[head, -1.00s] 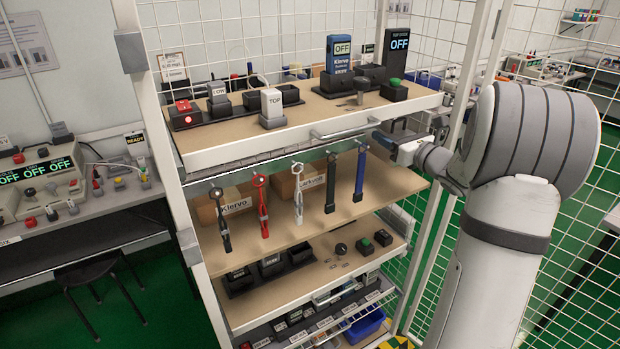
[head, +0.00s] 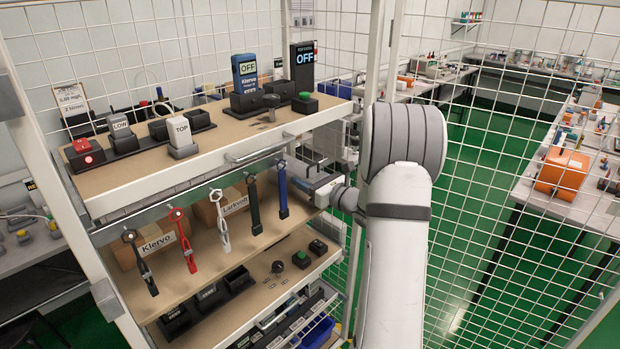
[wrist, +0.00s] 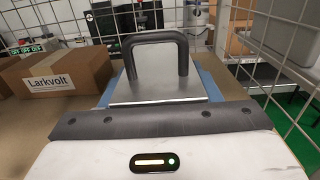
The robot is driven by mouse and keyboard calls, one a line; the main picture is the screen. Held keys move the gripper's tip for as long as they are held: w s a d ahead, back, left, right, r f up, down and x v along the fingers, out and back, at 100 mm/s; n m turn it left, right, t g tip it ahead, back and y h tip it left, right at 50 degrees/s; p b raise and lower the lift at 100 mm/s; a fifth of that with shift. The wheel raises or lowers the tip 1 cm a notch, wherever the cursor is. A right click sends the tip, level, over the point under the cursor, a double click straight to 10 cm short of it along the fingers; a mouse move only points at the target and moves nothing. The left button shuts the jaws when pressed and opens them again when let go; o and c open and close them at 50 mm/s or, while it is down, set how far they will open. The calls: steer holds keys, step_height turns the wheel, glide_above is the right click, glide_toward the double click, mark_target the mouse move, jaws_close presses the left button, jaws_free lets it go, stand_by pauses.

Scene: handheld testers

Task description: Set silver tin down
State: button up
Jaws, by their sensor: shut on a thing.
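I cannot tell whether the bar belongs to the tin or the gripper. In the head view my gripper (head: 325,188) is at the right end of the middle shelf (head: 200,262), below the top shelf. The tin cannot be made out there, and its underside is hidden, so contact with the shelf cannot be told.
A cardboard Larkvolt box (wrist: 55,82) stands left of the tin. Several straps and clips, including a blue strap (head: 282,190), hang from the rail at the shelf front. Wire mesh (wrist: 285,50) is close on the right. The top shelf (head: 225,150) overhangs.

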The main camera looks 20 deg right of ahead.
steer(key=o, duration=1.2)
steer(key=shift+r, duration=0.1)
steer(key=b+v, duration=0.1)
steer(key=v, duration=1.1)
steer(key=shift+b, duration=0.4)
